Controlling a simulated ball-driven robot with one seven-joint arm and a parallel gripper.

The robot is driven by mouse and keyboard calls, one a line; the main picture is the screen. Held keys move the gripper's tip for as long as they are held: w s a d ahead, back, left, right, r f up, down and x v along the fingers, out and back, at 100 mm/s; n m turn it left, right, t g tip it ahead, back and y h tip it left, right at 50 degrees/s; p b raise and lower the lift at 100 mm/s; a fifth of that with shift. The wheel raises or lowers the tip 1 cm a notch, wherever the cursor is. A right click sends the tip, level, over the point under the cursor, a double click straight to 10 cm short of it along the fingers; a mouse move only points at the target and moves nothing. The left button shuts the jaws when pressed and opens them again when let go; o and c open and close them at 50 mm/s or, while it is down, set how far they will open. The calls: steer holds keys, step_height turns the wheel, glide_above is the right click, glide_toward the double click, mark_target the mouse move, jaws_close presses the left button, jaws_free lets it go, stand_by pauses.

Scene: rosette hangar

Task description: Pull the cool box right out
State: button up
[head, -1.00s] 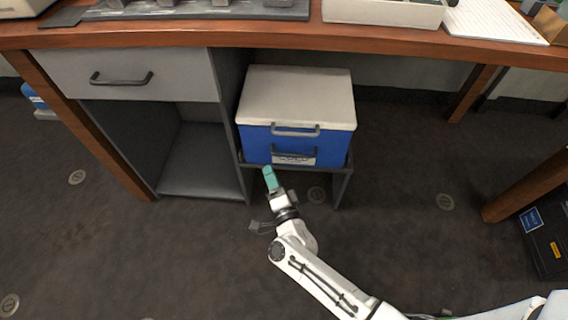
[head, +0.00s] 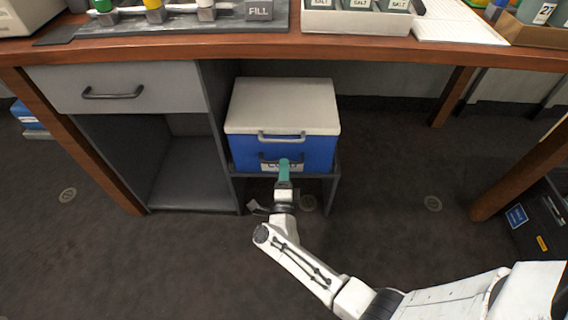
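The cool box (head: 309,154) is blue with a pale lid (head: 284,104). It sits on a low grey stand (head: 334,184) under the wooden desk, right of the drawer unit. It has a grey handle (head: 281,138) at the lid's front edge and a dark handle (head: 266,158) lower on its front face. My gripper (head: 284,164), with teal fingers, points at the front face and overlaps the lower handle in the picture. It partly hides that handle and the label. I cannot tell whether the fingers touch the handle or whether they are open or shut.
The wooden desk (head: 400,57) overhangs the box. The grey drawer unit (head: 222,150) stands close on its left. The floor (head: 150,265) in front is clear apart from my arm. A desk leg (head: 525,175) and a dark case (head: 535,225) are at the right.

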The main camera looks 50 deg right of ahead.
steer(key=shift+x, duration=1.4)
jaws_close()
